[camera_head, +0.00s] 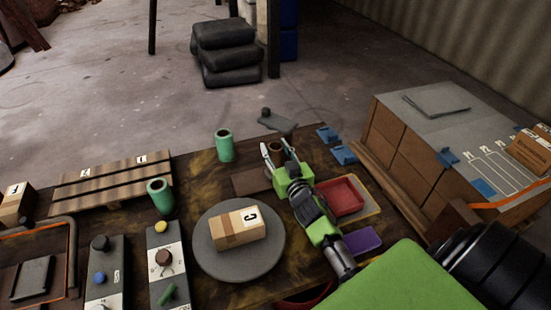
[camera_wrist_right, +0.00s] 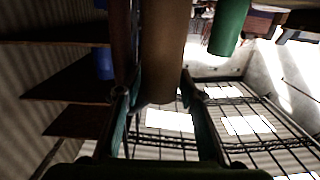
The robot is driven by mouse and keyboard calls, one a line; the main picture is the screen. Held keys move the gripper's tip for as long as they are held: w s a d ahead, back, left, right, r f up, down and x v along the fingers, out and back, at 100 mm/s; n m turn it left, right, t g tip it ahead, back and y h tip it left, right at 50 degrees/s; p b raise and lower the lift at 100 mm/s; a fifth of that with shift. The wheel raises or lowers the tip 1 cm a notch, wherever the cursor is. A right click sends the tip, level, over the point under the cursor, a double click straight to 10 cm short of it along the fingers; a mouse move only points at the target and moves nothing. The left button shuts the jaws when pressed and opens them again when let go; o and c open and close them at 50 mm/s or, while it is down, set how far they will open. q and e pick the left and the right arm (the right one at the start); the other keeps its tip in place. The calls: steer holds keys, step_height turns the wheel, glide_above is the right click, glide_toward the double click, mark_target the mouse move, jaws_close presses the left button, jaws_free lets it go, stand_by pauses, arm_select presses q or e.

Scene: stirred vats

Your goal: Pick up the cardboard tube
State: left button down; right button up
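The cardboard tube (camera_head: 277,148) is a brown hollow cylinder standing upright near the back edge of the dark wooden table (camera_head: 205,170). In the right wrist view the tube (camera_wrist_right: 163,45) hangs into the picture from the top, between the two fingers. My right gripper (camera_head: 275,151) is open, with one finger on each side of the tube. The right wrist view shows a gap between the left finger and the tube; the right finger is close to it, and I cannot tell whether they touch. The gripper partly hides the tube's lower part in the head view. My left gripper is not in view.
Green tubes (camera_head: 225,146) (camera_head: 160,195) stand to the left. A round grey plate (camera_head: 205,260) bears a box (camera_head: 238,229). A red tray (camera_head: 344,196) lies right of my gripper, with blue pieces (camera_head: 343,154) behind it. Stacked brown boxes (camera_head: 408,160) stand at right.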

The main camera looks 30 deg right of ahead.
steer(key=c, duration=0.7)
steer(key=shift+o, duration=0.2)
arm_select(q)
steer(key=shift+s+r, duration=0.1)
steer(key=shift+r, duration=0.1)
arm_select(e)
steer(key=shift+r, duration=0.25)
steer(key=shift+r+p, duration=0.6)
steer(key=shift+p, duration=0.15)
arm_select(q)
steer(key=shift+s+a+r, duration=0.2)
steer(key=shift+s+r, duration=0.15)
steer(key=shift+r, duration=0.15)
